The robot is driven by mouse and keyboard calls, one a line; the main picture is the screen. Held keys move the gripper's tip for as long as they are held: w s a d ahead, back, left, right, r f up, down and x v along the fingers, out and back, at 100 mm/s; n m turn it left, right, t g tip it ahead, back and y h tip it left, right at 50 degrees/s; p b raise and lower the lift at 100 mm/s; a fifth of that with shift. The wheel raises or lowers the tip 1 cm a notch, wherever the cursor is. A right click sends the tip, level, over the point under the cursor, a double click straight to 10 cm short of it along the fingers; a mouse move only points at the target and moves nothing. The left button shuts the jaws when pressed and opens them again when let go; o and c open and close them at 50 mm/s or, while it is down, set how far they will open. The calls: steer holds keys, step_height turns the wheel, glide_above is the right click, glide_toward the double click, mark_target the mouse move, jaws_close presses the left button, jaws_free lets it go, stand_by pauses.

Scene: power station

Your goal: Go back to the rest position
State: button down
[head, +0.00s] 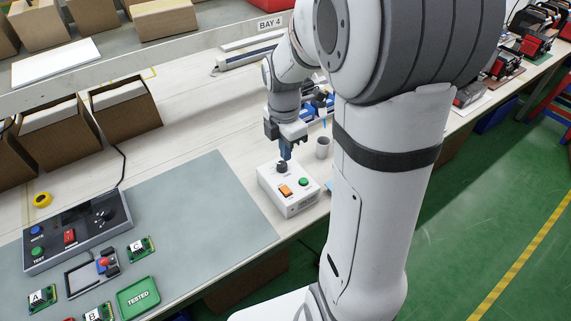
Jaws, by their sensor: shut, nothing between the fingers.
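My gripper (286,153) points down just above a white control box (296,204) on the bench. Its fingers look shut with nothing between them. The fingertips are at or just over the black knob (281,166) on the box top; I cannot tell whether they touch it. The box also carries an orange switch (286,190) and a green button (303,182). My arm rises over the right middle of the view and hides part of the bench behind it.
A grey mat (190,207) holds a grey test panel (77,232), boards and a green TESTED tray (138,298). A grey cup (323,148) stands right of the gripper. Cardboard boxes (125,108) and a shelf (110,62) are behind.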

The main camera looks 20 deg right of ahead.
steer(key=shift+r, duration=0.8)
steer(key=shift+r, duration=0.1)
steer(key=s+a+r+m+t, duration=0.1)
steer(key=s+a+r+m, duration=0.1)
steer(key=s+m, duration=0.5)
steer(key=s+a+r+m+t, duration=0.2)
steer(key=s+m, duration=0.5)
steer(key=m, duration=0.6)
steer(key=shift+r+m, duration=0.4)
steer(key=shift+r, duration=0.45)
